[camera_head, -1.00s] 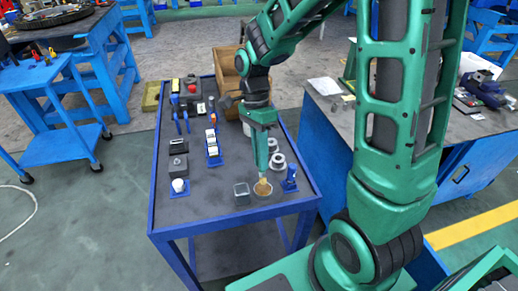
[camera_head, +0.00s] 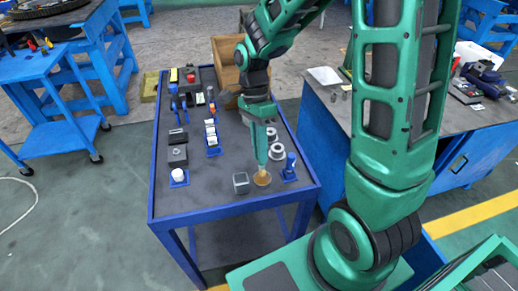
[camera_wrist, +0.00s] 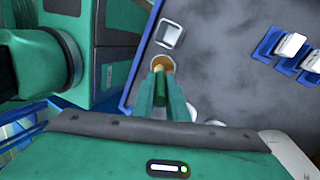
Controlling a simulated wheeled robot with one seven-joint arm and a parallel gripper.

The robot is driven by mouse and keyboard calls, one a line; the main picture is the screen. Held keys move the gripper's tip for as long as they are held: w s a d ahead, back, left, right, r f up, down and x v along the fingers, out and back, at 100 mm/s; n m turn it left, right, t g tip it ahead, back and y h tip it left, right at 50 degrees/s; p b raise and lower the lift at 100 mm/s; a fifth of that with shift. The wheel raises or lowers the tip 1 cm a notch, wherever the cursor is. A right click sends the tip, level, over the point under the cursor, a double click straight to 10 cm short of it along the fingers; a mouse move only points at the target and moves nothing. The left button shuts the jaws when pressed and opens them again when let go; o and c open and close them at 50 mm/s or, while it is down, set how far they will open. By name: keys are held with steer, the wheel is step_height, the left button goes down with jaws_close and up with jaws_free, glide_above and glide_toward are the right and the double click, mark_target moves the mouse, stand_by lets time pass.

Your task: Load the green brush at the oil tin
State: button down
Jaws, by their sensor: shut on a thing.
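My gripper (camera_head: 262,150) points straight down over the near end of the blue-edged table and is shut on the green brush. In the wrist view my gripper (camera_wrist: 160,100) hides most of the brush; its tan tip (camera_wrist: 159,69) shows just past the fingers. The oil tin (camera_head: 262,180) is a small round tin with amber contents, directly under the fingers. It also shows in the wrist view (camera_wrist: 168,62), with the brush tip at its mouth. The tip looks inside the rim; its depth in the oil is hidden.
A square grey cup (camera_head: 241,184) stands close left of the tin. A blue stand (camera_head: 289,172) is close on its right, with grey rings (camera_head: 276,152) behind. A white knob on a blue base (camera_head: 178,176) sits left. A wooden crate (camera_head: 226,72) stands at the far end.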

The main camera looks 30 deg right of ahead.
steer(key=shift+f, duration=0.6)
stand_by(1.4)
steer(key=shift+r, duration=0.1)
steer(key=shift+r, duration=3.45)
